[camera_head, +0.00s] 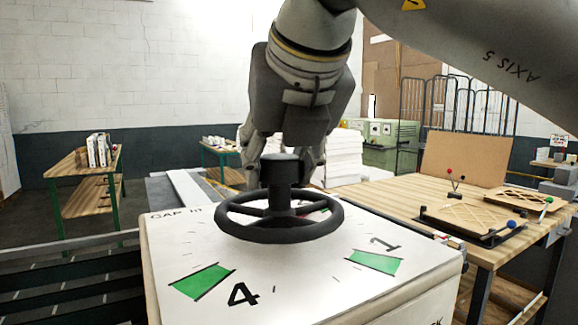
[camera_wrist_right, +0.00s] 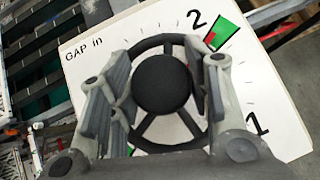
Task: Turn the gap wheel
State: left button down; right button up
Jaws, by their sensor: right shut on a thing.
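The black gap wheel (camera_head: 252,228) lies flat above a white dial plate (camera_head: 185,245) marked "GAP in". Its upright round hub (camera_head: 283,172) stands at the centre. My right gripper (camera_head: 288,168) comes down from above, shut on the hub. In the right wrist view, the fingers of my right gripper (camera_wrist_right: 165,105) stand on either side of the round hub top (camera_wrist_right: 162,83). Green bands show near the 4 (camera_head: 202,281), the 1 (camera_head: 374,262) and the 2 (camera_wrist_right: 222,36). A small red mark (camera_wrist_right: 211,41) shows at the band near the 2. My left gripper is not in view.
A wooden workbench (camera_head: 400,196) with trays and coloured-knob tools stands close on the right. A dark slatted conveyor (camera_head: 70,285) lies at the left. A shelf with books (camera_head: 85,175) and white stacks (camera_head: 343,152) stand farther back.

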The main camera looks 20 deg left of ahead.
jog(key=shift+r+m, duration=0.1)
jog(key=shift+m, duration=0.2)
dwell(0.4)
jog(key=o, duration=1.4)
jog(key=shift+d, duration=0.1)
jog(key=v, duration=1.2)
jog(key=shift+s+a, duration=0.25)
